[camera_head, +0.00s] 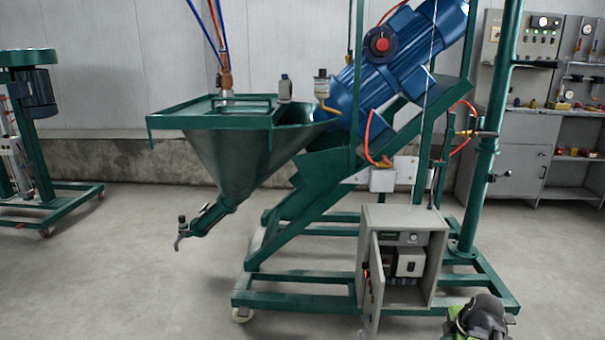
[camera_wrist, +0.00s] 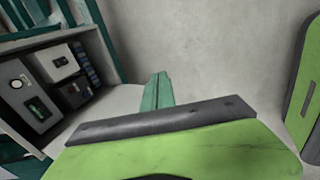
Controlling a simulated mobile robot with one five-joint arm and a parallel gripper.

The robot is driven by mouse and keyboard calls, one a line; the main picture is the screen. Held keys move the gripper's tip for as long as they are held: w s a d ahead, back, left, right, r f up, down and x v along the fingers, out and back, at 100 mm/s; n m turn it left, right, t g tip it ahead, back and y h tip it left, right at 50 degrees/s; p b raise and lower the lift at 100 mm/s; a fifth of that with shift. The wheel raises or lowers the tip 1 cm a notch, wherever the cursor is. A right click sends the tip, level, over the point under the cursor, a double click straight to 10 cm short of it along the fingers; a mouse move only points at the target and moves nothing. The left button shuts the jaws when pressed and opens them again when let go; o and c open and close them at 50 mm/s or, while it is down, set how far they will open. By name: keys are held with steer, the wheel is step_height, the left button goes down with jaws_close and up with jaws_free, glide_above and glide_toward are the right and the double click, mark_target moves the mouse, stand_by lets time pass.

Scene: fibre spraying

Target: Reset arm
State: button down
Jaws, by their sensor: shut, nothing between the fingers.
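My gripper (camera_wrist: 165,132) fills the bottom of the wrist view as a green part with a dark edge strip. A second green part stands at that view's right edge. My gripper is shut with nothing in it. In the head view, a green and black end of my arm (camera_head: 480,318) shows at the bottom right, just in front of the machine's green base frame (camera_head: 300,282). The grey control box (camera_head: 378,222) on that frame has its door open. In the wrist view the open box (camera_wrist: 98,112) is at the left, near my gripper.
The green hopper (camera_head: 225,150) with a spout hangs at the left of the machine, and a blue motor (camera_head: 400,60) sits at the top. A grey workbench (camera_head: 520,165) stands at the right. Another green wheeled machine (camera_head: 50,207) is far left. Open floor (camera_head: 120,285) lies at the front left.

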steer(key=w+a+m+g+p, duration=0.1)
steer(key=a+m+g+p, duration=0.2)
steer(key=a, duration=2.4)
steer(key=s+r+m+g+p, duration=0.1)
steer(key=r+m+p, duration=0.6)
steer(key=r+p, duration=1.1)
steer(key=s+d+r+m+p, duration=0.1)
steer(key=r+m+p, duration=0.6)
steer(key=r+p, duration=1.2)
steer(key=shift+s+r+g, duration=0.4)
steer(key=shift+s+r, duration=0.35)
steer(key=shift+s, duration=0.1)
steer(key=shift+d, duration=0.1)
